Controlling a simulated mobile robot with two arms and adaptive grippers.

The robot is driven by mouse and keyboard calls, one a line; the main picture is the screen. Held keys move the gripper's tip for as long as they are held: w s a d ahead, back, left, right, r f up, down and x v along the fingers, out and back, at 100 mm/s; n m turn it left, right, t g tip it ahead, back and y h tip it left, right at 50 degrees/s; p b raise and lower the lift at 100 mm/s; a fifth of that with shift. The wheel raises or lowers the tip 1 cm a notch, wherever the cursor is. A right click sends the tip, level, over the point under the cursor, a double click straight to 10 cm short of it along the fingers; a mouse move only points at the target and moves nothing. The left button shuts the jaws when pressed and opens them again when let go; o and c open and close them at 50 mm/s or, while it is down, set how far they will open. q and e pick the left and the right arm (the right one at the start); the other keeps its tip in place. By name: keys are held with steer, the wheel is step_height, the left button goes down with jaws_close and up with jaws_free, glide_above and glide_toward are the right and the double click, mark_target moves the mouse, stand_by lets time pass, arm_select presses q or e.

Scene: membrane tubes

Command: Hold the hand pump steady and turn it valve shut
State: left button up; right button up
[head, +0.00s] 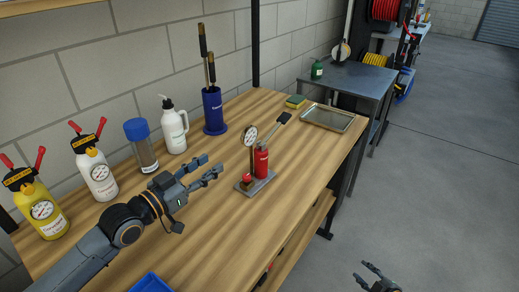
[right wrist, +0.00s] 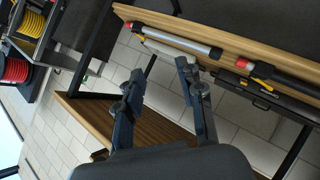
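The hand pump (head: 262,163) stands on the wooden bench, with a red cylinder, a grey base plate, a round dial gauge on a stem and a lever angled up to the right. A small red knob (head: 247,178), seemingly the valve, sits low at the front left of its base. My left gripper (head: 214,172) is open and empty, to the left of the pump and apart from it. My right gripper (head: 375,278) is open and empty beyond the bench's right side, over the floor; its spread fingers also show in the right wrist view (right wrist: 160,85).
Yellow (head: 43,208) and white (head: 96,174) sprayers, a blue-capped jar (head: 143,150), a white bottle (head: 173,128) and a blue holder (head: 214,112) line the wall. A metal tray (head: 327,118) and sponge (head: 296,102) lie at the far end. A blue bin (head: 150,283) is near. Bench around the pump is clear.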

mark_target(242, 142)
steer(key=w+r+n+g+y, duration=0.1)
steer(key=w+r+n+y, duration=0.3)
steer(key=r, duration=0.5)
steer(key=w+r+n+g+y, duration=0.1)
steer(key=w+r+n, duration=0.3)
steer(key=r, duration=0.6)
steer(key=w+r+n+g+y, duration=0.1)
steer(key=w+r+n+y, duration=0.15)
steer(key=r+n, duration=0.5)
steer(key=a+r+n+g, duration=0.2)
steer(key=a+r+n, duration=0.1)
steer(key=a, duration=0.4)
steer(key=a+r+n+g+h, duration=0.1)
steer(key=a+r+n+g, duration=0.2)
steer(key=a+n, duration=0.3)
steer(key=a+r+n+g+h, duration=0.1)
steer(key=a+r+n+g, duration=0.2)
steer(key=a, duration=0.7)
steer(key=shift+w+r+n, duration=0.35)
steer(key=shift+w+n, duration=0.05)
steer(key=shift+n, duration=0.55)
arm_select(q)
steer(key=x, duration=1.4)
arm_select(e)
steer(key=a+r+n+h, duration=0.5)
steer(key=a+r+n, duration=0.2)
steer(key=a, duration=0.5)
steer(key=shift+w+a+r+t, duration=0.15)
steer(key=shift+r+t, duration=0.15)
steer(key=shift+t, duration=0.1)
